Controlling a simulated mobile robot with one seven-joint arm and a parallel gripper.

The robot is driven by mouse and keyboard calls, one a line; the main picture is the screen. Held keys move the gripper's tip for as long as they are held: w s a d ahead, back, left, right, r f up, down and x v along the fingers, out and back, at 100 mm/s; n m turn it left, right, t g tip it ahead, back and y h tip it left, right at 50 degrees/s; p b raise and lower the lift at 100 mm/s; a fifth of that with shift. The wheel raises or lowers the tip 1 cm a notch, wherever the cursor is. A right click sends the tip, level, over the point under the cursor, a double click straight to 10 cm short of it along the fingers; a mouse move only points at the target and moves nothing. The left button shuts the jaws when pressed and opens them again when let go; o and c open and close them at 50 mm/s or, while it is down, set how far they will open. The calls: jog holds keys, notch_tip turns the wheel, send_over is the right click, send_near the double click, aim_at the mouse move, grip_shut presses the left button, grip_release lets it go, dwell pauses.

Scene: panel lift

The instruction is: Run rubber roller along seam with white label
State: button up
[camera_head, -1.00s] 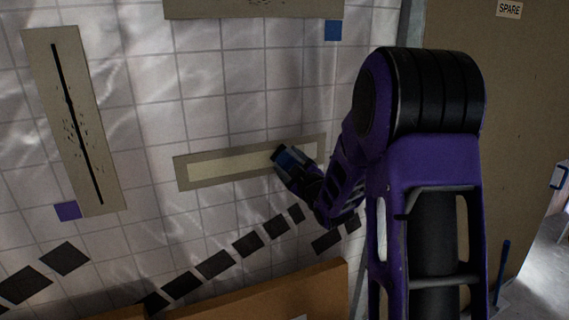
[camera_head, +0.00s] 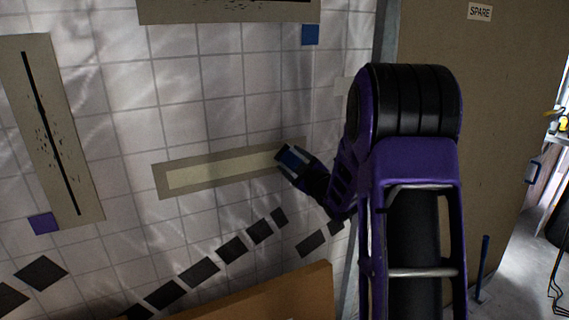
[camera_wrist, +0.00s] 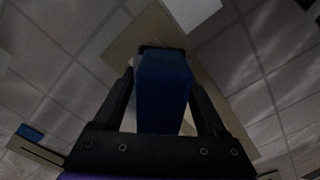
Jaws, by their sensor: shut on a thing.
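A tan panel (camera_head: 160,184) with a pale strip (camera_head: 215,172) along it is on the tiled wall, tilted slightly up to the right. My gripper (camera_head: 292,158) is at the panel's right end, shut on a blue-bodied tool (camera_wrist: 163,88), apparently the rubber roller. The tool covers part of the panel behind it. I cannot tell whether its working end touches the strip.
A left panel with a black seam (camera_head: 50,130) has a purple label (camera_head: 43,223) below. Another panel (camera_head: 230,12) at the top has a blue label (camera_head: 310,34). A brown board (camera_head: 300,295) stands low in front. A brown partition marked SPARE (camera_head: 480,13) is at right.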

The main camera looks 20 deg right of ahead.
aim_at(304, 158)
jog(key=shift+w+d+r, duration=0.1)
jog(key=shift+w+d, duration=0.15)
jog(key=shift+d, duration=0.7)
jog(key=shift+w+d, duration=0.2)
jog(key=shift+d, duration=0.7)
jog(key=shift+s+d, duration=0.2)
jog(key=shift+s, duration=0.75)
jog(key=shift+s+d, duration=0.15)
jog(key=shift+s, duration=0.85)
jog(key=shift+s+d, duration=0.2)
jog(key=shift+s, duration=0.75)
jog(key=shift+s+d, duration=0.15)
jog(key=shift+s, duration=0.6)
jog(key=shift+s+d, duration=0.1)
jog(key=shift+s, duration=0.65)
